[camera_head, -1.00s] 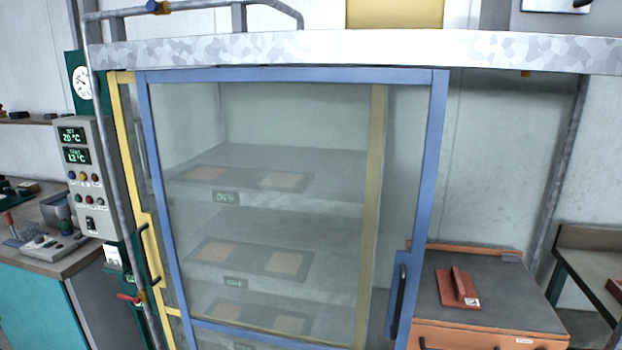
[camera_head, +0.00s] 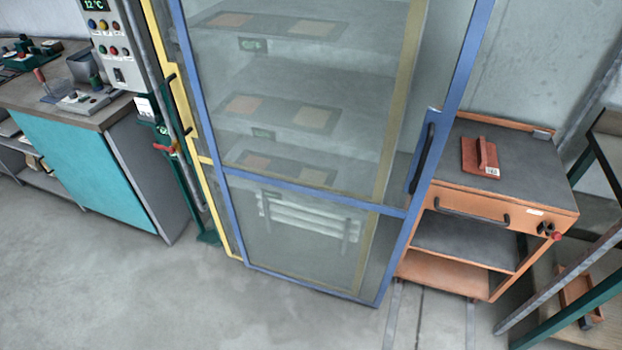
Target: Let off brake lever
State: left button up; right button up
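Neither gripper is in view. No part is labelled as a brake lever, and I cannot tell which one it is. An orange cart (camera_head: 480,210) with a dark top stands at the right, beside the blue-framed glass cabinet (camera_head: 315,190). The cart's front has a black bar handle (camera_head: 470,214) and a small black fitting with a red knob (camera_head: 557,236) at its right end. A red-handled valve (camera_head: 165,148) sits on the pipe left of the cabinet. A small red-handled lever (camera_head: 40,76) stands on the left bench.
A red block with a raised grip (camera_head: 481,157) lies on the cart's top. The turquoise-fronted bench (camera_head: 85,170) stands at the left. A grey rail and green frame (camera_head: 560,300) fill the lower right. The concrete floor (camera_head: 200,300) in front is clear.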

aim_at(556, 236)
jog(key=z, duration=1.55)
